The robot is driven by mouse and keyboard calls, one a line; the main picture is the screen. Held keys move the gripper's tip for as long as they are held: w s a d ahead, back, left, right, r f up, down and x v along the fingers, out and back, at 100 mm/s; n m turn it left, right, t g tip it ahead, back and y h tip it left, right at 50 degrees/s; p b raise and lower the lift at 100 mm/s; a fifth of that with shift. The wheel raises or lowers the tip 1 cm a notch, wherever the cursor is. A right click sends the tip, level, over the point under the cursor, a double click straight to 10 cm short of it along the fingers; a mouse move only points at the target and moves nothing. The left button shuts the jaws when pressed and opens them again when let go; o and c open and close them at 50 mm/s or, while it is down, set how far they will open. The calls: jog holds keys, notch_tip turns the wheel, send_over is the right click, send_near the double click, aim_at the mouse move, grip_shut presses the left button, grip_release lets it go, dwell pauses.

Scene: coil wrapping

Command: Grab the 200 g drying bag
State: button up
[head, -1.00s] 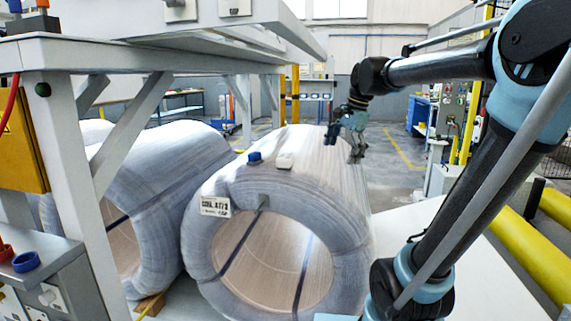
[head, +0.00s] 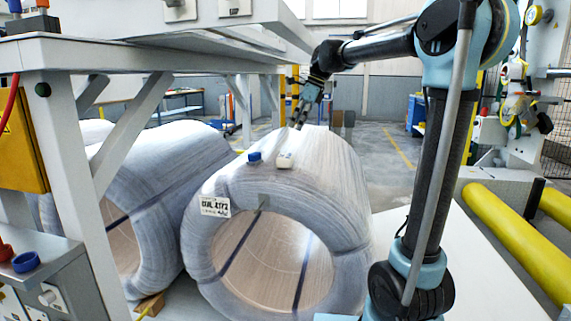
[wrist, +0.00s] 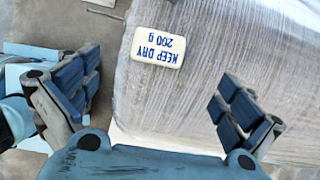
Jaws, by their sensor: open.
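The 200 g drying bag is a small white packet lettered "KEEP DRY 200 g" (wrist: 158,46), seen upside down in the wrist view. My gripper (head: 299,122) is above and behind the packet in the head view. In the wrist view my gripper (wrist: 157,78) is open, with its fingers spread wide. The packet lies between their lines, a little beyond them, with nothing between the fingers.
A second wrapped coil (head: 175,155) stands close on the left. A grey frame (head: 60,150) rises at the left and overhangs the coils. Yellow rollers (head: 515,235) lie at the right. The space above the front coil's right side is open.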

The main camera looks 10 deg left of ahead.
send_near(285, 156)
jog(key=x, duration=0.5)
jog(key=shift+w+a+r, duration=0.1)
jog(key=shift+a, duration=0.15)
jog(key=shift+d+x, duration=0.15)
jog(key=shift+x, duration=1.15)
jog(key=shift+d+x, duration=0.15)
jog(key=shift+x, duration=1.2)
jog(key=c, duration=1.2)
